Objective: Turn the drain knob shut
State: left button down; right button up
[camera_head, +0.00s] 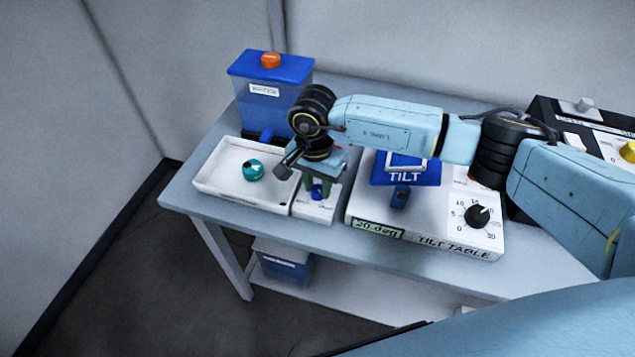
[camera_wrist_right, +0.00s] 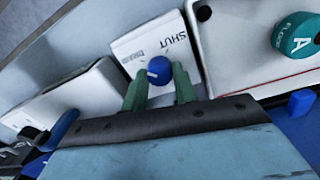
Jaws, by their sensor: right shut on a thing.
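The drain knob (camera_head: 317,193) is a small blue knob on a white box (camera_head: 313,211) at the front of the table. In the right wrist view the knob (camera_wrist_right: 160,68) has a white mark on its left side. The box (camera_wrist_right: 145,38) carries the word SHUT above and right of the knob there, and a smaller label that I cannot read surely. My right gripper (camera_head: 319,187) reaches down over the box, its green fingers on both sides of the knob, shut on it; the fingers (camera_wrist_right: 159,84) hide part of the knob's sides. My left gripper is out of view.
Left of the box is a white tray (camera_head: 222,193) holding a teal float (camera_head: 253,170). Behind it stands a blue water tank (camera_head: 262,102). To the right are the tilt table (camera_head: 375,215) and its black dial (camera_head: 477,216). A black-edged device (camera_head: 585,130) is far right.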

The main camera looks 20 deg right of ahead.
jog(key=shift+m, duration=0.3)
jog(key=shift+m+b, duration=0.3)
jog(key=m+b, duration=0.1)
jog(key=m, duration=0.2)
jog(key=m+b, duration=0.1)
jog(key=m, duration=0.3)
jog(key=shift+m, duration=0.3)
jog(key=m+b, duration=0.1)
jog(key=m, duration=0.3)
jog(key=shift+d+m, duration=0.1)
jog(key=shift+m, duration=2.4)
jog(key=o, duration=1)
